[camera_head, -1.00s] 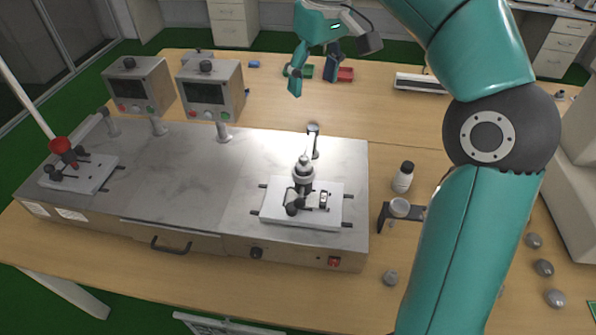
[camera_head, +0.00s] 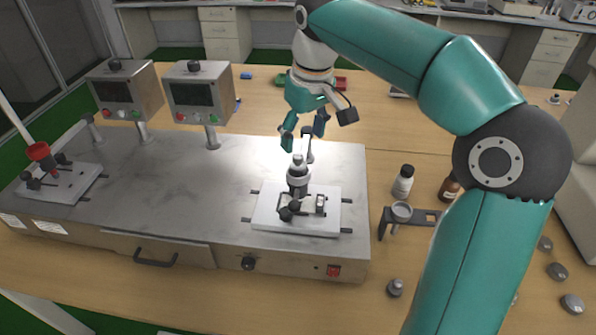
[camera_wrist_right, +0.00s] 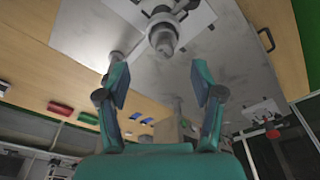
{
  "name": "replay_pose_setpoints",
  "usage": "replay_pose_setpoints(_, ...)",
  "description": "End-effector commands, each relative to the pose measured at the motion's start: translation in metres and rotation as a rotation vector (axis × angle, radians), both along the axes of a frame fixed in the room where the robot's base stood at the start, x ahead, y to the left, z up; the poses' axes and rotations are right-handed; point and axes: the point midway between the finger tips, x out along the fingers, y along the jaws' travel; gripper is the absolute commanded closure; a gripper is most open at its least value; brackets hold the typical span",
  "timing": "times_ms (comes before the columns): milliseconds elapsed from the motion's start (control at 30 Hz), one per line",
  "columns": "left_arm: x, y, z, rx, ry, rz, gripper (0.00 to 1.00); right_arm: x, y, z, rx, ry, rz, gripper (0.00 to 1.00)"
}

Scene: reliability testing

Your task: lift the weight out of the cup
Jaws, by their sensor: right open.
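A grey metal weight (camera_head: 298,163) stands upright in a small cup (camera_head: 298,183) on the fixture of the right white plate (camera_head: 265,215). The cup's walls hide the weight's lower part. My right gripper (camera_head: 304,130) hangs open and empty just behind and above the weight, close to the upright post there. In the right wrist view, my right gripper (camera_wrist_right: 160,85) has its two fingers wide apart, with the weight (camera_wrist_right: 164,42) beyond the fingertips and not between them. My left gripper is not in view.
The bench's middle is clear.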

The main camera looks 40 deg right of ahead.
Motion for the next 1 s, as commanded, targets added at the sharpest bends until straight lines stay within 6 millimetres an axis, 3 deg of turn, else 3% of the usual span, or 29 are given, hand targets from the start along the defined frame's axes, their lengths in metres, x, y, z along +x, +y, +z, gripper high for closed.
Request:
replay_pose_setpoints(267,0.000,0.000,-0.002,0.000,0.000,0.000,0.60,0.003,0.001,-0.019,0.000,0.001,-0.001,0.33)
replay_pose_setpoints(533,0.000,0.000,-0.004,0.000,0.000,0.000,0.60,0.008,0.004,-0.055,0.000,0.002,-0.001,0.33)
replay_pose_setpoints(833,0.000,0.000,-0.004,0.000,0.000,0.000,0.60,0.010,0.004,-0.061,0.000,-0.001,-0.001,0.33)
replay_pose_setpoints(867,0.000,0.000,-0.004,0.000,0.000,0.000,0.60,0.010,0.004,-0.061,0.000,-0.001,-0.001,0.35)
replay_pose_setpoints(1000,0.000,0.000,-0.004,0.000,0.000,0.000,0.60,0.010,0.004,-0.061,0.001,-0.001,-0.001,0.58)
